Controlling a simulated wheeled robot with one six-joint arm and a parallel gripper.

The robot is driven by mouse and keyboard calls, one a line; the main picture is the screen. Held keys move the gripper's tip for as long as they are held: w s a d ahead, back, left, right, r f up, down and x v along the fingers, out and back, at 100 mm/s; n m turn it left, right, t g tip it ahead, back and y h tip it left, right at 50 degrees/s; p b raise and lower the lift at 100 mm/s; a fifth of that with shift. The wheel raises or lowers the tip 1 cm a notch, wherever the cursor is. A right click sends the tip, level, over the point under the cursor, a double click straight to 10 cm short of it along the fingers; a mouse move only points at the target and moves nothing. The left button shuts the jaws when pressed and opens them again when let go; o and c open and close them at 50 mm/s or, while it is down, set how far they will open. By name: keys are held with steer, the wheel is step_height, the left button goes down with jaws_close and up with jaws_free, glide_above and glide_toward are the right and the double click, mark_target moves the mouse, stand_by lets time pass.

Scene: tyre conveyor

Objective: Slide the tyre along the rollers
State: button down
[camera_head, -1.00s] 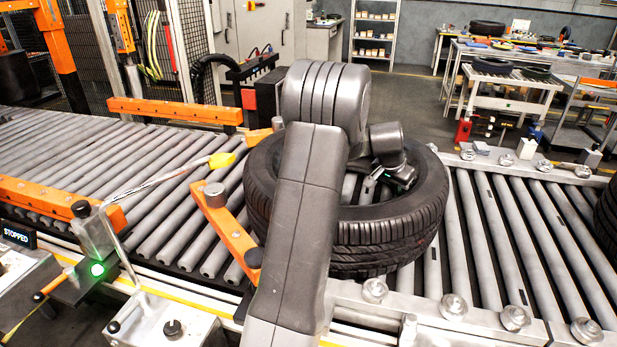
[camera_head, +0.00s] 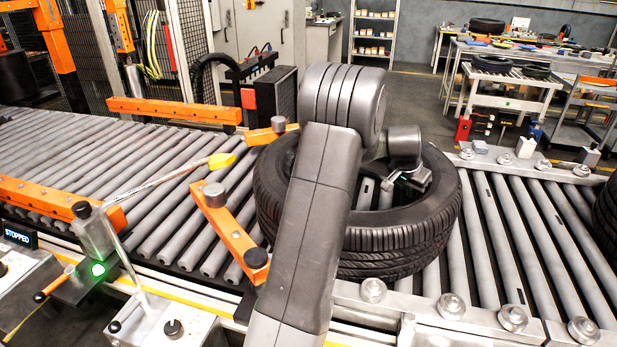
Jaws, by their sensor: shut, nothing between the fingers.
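A black tyre (camera_head: 405,240) lies flat on the roller conveyor (camera_head: 487,240), just right of the two orange guide arms. My arm crosses in front of it and hides its left-front part. My gripper (camera_head: 397,188) is shut and empty, down inside the tyre's central opening. It is close to the inner wall on the right; I cannot tell whether it touches.
Orange guide arms (camera_head: 230,232) flank the rollers left of the tyre. A yellow-tipped rod (camera_head: 172,180) reaches over the left rollers. A second tyre (camera_head: 608,220) is cut off at the right edge. A sign (camera_head: 18,236) reads STOPPED. Rollers between the tyres are clear.

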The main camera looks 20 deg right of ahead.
steer(key=s+d+p, duration=0.1)
steer(key=s+d, duration=0.2)
steer(key=d, duration=0.2)
steer(key=shift+f, duration=0.15)
stand_by(0.8)
steer(key=shift+s+d, duration=0.1)
steer(key=shift+s+d+p, duration=0.25)
steer(key=shift+s+d, duration=0.15)
steer(key=shift+d, duration=0.3)
steer(key=shift+s+d+p, duration=0.3)
steer(key=shift+s+d, duration=0.15)
steer(key=shift+d, duration=0.2)
steer(key=shift+s+d+p, duration=0.25)
steer(key=shift+s+d, duration=0.15)
steer(key=shift+d, duration=0.3)
steer(key=s+d+p, duration=0.2)
steer(key=s+d, duration=0.2)
steer(key=d, duration=0.2)
steer(key=shift+d, duration=0.15)
steer(key=shift+s+d+f, duration=0.1)
steer(key=shift+d, duration=0.05)
stand_by(0.3)
